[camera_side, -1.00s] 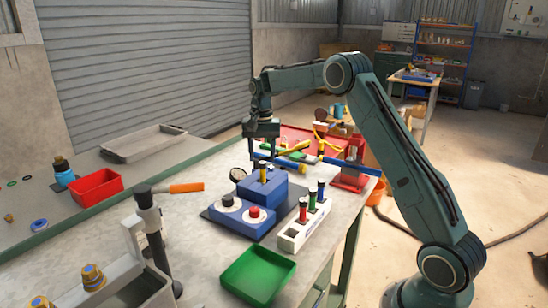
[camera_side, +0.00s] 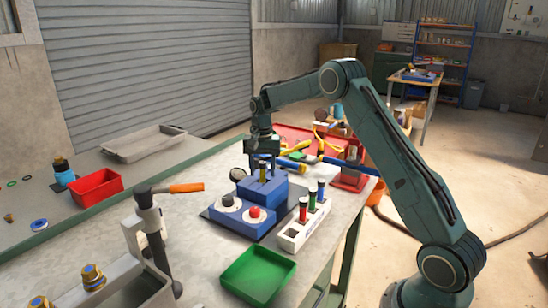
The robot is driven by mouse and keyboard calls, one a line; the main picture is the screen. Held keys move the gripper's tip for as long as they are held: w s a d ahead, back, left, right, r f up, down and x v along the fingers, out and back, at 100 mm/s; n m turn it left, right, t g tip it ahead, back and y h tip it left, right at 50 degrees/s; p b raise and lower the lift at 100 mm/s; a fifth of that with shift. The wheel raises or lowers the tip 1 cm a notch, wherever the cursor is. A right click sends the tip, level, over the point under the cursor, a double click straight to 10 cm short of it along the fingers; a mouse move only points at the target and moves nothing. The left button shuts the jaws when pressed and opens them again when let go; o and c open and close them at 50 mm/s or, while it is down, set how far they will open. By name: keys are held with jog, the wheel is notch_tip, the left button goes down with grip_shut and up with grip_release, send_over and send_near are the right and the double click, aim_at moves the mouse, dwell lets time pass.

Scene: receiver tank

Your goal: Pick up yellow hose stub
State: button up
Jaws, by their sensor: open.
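The yellow hose stub (camera_side: 263,175) stands upright in the top of the raised blue block (camera_side: 278,190). Its upper end is hidden by my gripper. My gripper (camera_side: 262,168) points down over the stub, with its open fingers around or just in front of its upper part; I cannot tell whether they touch it.
A white rack (camera_side: 290,242) with red, green and blue capped stubs stands right of the blue block. A green tray (camera_side: 258,276) lies in front. A black post with an orange handle (camera_side: 186,188) stands to the left. A red tray (camera_side: 297,136) with tools lies behind.

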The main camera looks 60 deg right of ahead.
grip_shut()
dwell(0.3)
jog(key=shift+r, duration=0.15)
notch_tip(320, 180, up, 20)
dwell(0.8)
dwell(0.5)
